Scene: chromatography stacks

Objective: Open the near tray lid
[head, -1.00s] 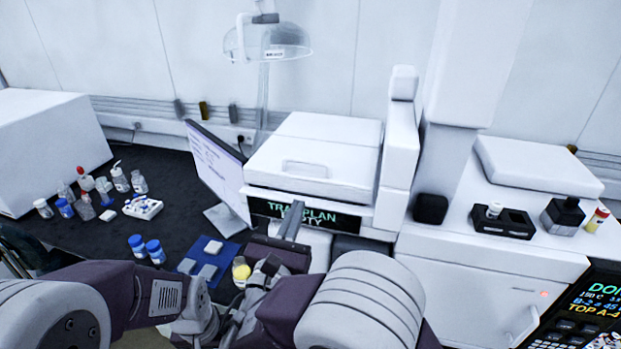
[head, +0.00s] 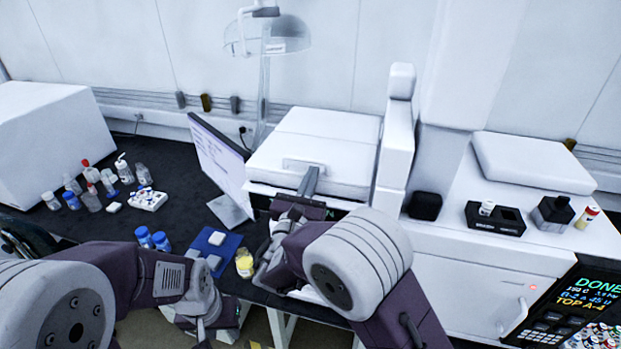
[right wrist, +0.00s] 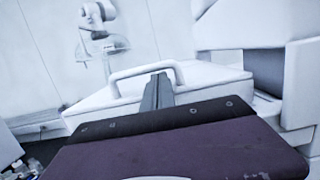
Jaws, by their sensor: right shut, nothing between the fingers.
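The near tray lid (head: 268,163) is the white front panel on top of a white instrument. It looks shut and lies flat in front of a second white panel. Its bar handle (head: 293,163) stands at the lid's front and also shows in the right wrist view (right wrist: 125,73). My right gripper (head: 312,172) is shut and empty, its grey fingertips at the handle's right part. In the right wrist view the fingers (right wrist: 158,88) reach up to the handle; I cannot tell whether they touch it. My left gripper (head: 203,322) is low at left, its fingers unclear.
A monitor (head: 218,165) stands close to the instrument's left side. A white upright column (head: 396,140) borders the lid on the right. A clear domed lamp (head: 268,38) hangs behind. Vials and a yellow-filled jar (head: 245,264) stand on the dark bench at left.

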